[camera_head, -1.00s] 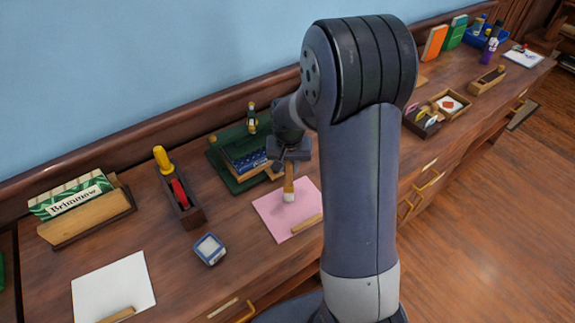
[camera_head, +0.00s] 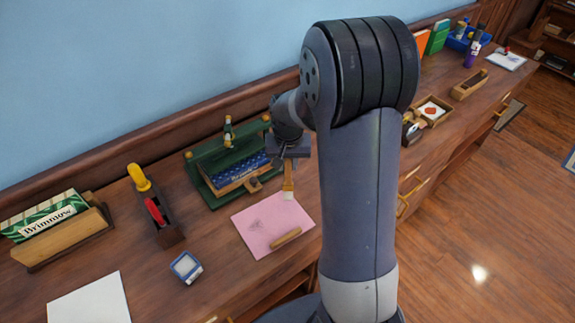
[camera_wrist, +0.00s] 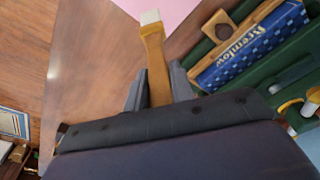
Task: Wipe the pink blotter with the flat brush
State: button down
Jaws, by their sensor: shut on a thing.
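The pink blotter (camera_head: 262,212) lies flat on the desk, with a dark smudge on its upper left part. It also shows at the top of the wrist view (camera_wrist: 176,12). The flat brush (camera_head: 288,182) has a wooden handle and pale bristles. My gripper (camera_head: 288,158) is shut on the brush handle, seen between the fingers in the wrist view (camera_wrist: 158,82). The bristles point down near the blotter's upper right edge. I cannot tell whether they touch it. A wooden stick-like piece (camera_head: 286,238) lies on the blotter's lower right part.
A green book rack (camera_head: 207,165) with a blue book (camera_head: 240,172) stands just behind the blotter. A small blue-rimmed box (camera_head: 186,266), a wooden holder (camera_head: 165,228) and white paper (camera_head: 90,300) lie to the left. An open wooden box (camera_head: 434,110) stands right.

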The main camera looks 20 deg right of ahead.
jog(key=shift+r+p, duration=1.75)
jog(key=shift+r, duration=1.05)
